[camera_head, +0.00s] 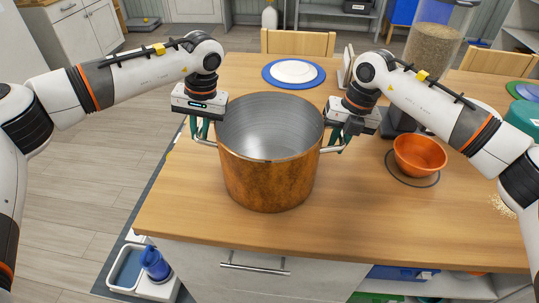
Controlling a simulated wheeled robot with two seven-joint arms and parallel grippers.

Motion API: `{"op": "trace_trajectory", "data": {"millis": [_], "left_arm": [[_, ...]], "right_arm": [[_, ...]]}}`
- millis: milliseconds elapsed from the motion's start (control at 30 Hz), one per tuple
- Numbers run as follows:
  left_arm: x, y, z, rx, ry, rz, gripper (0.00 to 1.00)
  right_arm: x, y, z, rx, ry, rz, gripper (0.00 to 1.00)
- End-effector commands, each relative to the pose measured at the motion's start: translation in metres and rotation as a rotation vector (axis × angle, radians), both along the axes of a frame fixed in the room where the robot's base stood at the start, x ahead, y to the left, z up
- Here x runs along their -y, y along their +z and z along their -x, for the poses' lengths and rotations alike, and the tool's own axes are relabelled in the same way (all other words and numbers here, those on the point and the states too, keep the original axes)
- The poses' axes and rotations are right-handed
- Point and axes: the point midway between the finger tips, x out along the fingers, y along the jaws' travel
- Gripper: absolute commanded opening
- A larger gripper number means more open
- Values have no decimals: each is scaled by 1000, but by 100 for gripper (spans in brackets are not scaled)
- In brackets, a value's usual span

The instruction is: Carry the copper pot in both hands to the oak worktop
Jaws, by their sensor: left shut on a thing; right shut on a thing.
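The copper pot (268,183) is large, open and empty inside, with a brown copper outside and a grey metal inside. It is upright at the front middle of the oak worktop (175,222). I cannot tell whether its base touches the wood or is slightly above it. My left gripper (200,132) points down and is shut on the pot's left handle. My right gripper (341,140) points down and is shut on the pot's right handle. The fingertips are partly hidden by the handles and the gripper bodies.
An orange bowl (420,154) stands right of the pot on a dark round mat. A blue plate with a white dish (294,71) lies behind the pot. A food dispenser (436,45) stands at the back right. The worktop's front left is clear.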

Motion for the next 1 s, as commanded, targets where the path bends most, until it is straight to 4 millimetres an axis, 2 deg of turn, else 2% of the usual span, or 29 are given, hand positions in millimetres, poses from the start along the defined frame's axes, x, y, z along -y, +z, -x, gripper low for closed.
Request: {"op": "trace_trajectory", "data": {"millis": [667,1000], "left_arm": [[0,1,0,2,0,1,0],[0,11,-1,5,0,2,0]], "right_arm": [[0,1,0,1,0,-1,0],[-1,12,-1,5,-1,-5,0]]}}
